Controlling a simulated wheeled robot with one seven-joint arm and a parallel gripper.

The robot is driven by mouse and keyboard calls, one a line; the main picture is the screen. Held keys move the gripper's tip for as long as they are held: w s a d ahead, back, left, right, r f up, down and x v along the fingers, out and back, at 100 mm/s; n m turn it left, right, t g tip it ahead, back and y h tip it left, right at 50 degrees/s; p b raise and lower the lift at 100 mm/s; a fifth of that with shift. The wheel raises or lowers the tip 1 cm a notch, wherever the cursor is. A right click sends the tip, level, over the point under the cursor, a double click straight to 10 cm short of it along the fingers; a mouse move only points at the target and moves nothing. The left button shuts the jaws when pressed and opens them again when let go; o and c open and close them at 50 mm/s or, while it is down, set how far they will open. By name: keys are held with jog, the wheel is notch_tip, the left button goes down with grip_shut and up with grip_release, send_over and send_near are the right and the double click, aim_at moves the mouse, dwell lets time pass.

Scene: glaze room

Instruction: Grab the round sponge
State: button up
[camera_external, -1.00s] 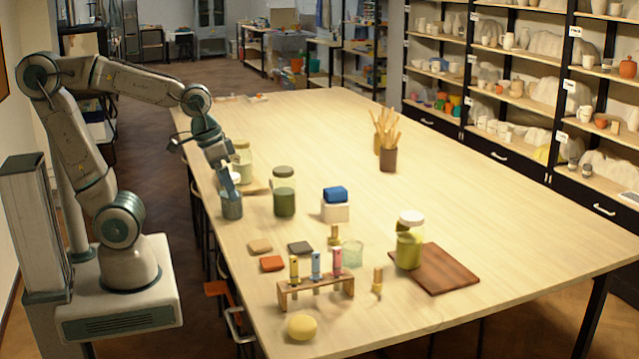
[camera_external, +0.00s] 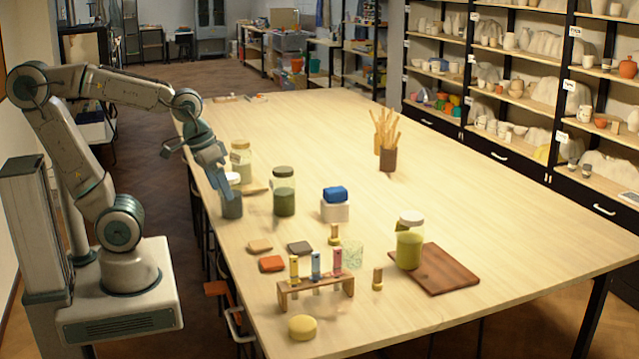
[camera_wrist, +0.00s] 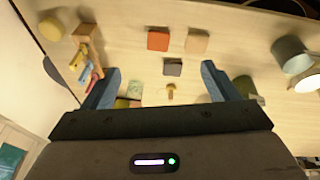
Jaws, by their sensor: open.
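The round sponge (camera_external: 302,327) is pale yellow and lies on the table's near end, in front of the test-tube rack. It also shows at the upper left of the wrist view (camera_wrist: 51,28), well outside the space between the fingers. My gripper (camera_external: 226,187) is open and high at the table's left edge, over or close to a grey-blue jar; I cannot tell whether they touch. It is far from the sponge. In the wrist view my gripper's blue fingers (camera_wrist: 162,80) are spread wide with nothing gripped.
A wooden rack (camera_external: 317,290) with colored tubes stands just behind the sponge. Orange (camera_external: 271,264), beige (camera_external: 260,246) and dark (camera_external: 300,248) blocks lie between the jars and the rack. A green jar (camera_external: 284,192) and the grey-blue jar (camera_external: 231,206) stand near my gripper.

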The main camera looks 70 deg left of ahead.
jog(key=w+d+n+g+b, duration=0.1)
jog(key=w+d+n, duration=0.4)
jog(key=n+g+b, duration=0.3)
jog(key=n+b, duration=0.1)
jog(key=n, duration=1)
send_over(302, 322)
notch_tip(302, 322, down, 8)
jog(key=shift+y, duration=0.3)
jog(key=f, duration=0.8)
jog(key=shift+s+a, duration=0.15)
jog(key=shift+a, duration=0.2)
jog(key=shift+w+d+f+p, duration=0.1)
jog(key=shift+d+f+p, duration=0.1)
jog(key=shift+f, duration=1.1)
jog(key=shift+w+d+f+p, duration=0.1)
jog(key=shift+f+p, duration=0.1)
jog(key=shift+f, duration=1.05)
jog(key=c, duration=1.1)
